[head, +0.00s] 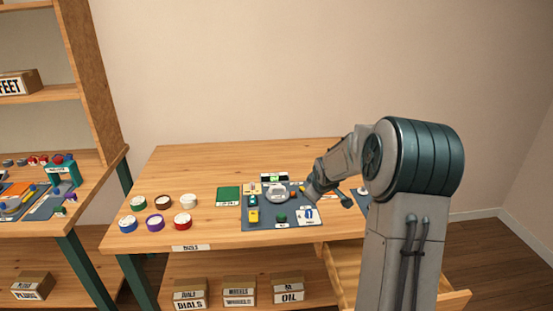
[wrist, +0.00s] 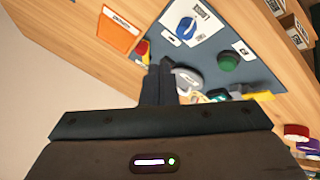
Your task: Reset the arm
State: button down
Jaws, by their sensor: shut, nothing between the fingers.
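My gripper shows in the wrist view (wrist: 166,66) with its two dark fingers together and nothing between them. In the head view my arm reaches from the right over the workbench (head: 180,165), and its wrist end is beside the right part of a dark blue mat (head: 262,222). The fingertips are hard to make out there. In the wrist view the fingers overlap the mat (wrist: 240,85) in the picture, next to a grey round part (wrist: 187,76) and a green dome (wrist: 228,61). I cannot tell how high they are above it.
Several round coloured containers (head: 155,222) stand at the bench's left, near a green square (head: 229,196). An open drawer (head: 430,296) juts out at the lower right. Labelled boxes (head: 239,290) sit on the shelf below. Another bench (head: 25,222) stands at the left.

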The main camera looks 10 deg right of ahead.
jog(key=s+a+r+m+g, duration=0.1)
jog(key=s+a, duration=0.4)
jog(key=s, duration=0.6)
jog(key=s+a+r+m+g+y, duration=0.1)
jog(key=s+a+r+m+g, duration=0.1)
jog(key=s, duration=1)
jog(key=s+a+r+m+g+p, duration=0.1)
jog(key=s+a+r+m, duration=0.2)
jog(key=s+a, duration=0.6)
jog(key=s+r, duration=0.2)
jog(key=s, duration=0.1)
jog(key=shift+m+y, duration=0.3)
jog(key=shift+m, duration=0.1)
